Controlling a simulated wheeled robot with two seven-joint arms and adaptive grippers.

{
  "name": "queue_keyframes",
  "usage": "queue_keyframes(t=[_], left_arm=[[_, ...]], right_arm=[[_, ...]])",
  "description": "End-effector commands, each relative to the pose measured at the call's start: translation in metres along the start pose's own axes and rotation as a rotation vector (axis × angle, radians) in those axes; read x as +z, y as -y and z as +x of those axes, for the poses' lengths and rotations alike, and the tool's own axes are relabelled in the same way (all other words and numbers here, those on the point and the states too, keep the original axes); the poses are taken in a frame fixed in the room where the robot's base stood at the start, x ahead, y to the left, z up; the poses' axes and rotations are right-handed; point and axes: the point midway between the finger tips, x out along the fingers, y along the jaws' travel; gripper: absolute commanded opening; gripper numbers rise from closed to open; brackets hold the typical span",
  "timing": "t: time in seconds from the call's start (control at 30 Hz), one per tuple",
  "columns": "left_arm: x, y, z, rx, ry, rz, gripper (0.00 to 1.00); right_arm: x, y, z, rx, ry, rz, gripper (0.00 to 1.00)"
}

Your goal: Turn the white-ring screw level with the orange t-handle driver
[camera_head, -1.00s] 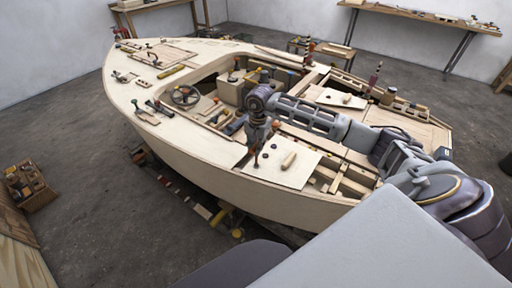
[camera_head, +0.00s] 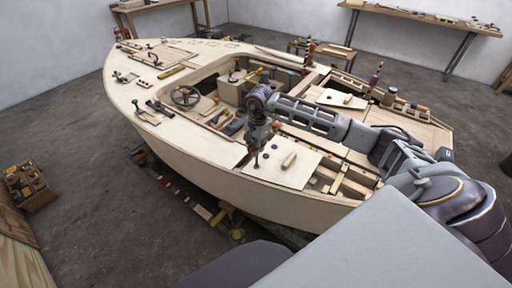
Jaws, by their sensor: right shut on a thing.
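My right gripper (camera_head: 259,135) points down over a pale plywood panel (camera_head: 295,176) on the near side of the boat hull. It is shut on the orange t-handle driver (camera_head: 276,125), of which only a small orange part and a thin dark shaft show. The shaft reaches down to the panel's left part; I cannot tell whether its tip touches a screw. The white-ring screw is too small or hidden to make out. My left gripper is not in view.
Open hull frames (camera_head: 345,182) lie right of the panel. A crate (camera_head: 28,185) stands on the floor.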

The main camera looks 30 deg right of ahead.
Motion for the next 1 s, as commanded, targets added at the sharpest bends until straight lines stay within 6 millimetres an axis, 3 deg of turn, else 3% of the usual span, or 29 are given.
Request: queue_keyframes(t=[0.5,1.0], left_arm=[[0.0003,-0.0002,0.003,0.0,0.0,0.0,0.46],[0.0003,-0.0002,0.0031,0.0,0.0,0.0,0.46]], right_arm=[[0.0002,0.0008,0.0009,0.005,-0.019,0.276,0.0],[0.0001,0.0012,0.0004,0.004,-0.022,0.317,0.0]])
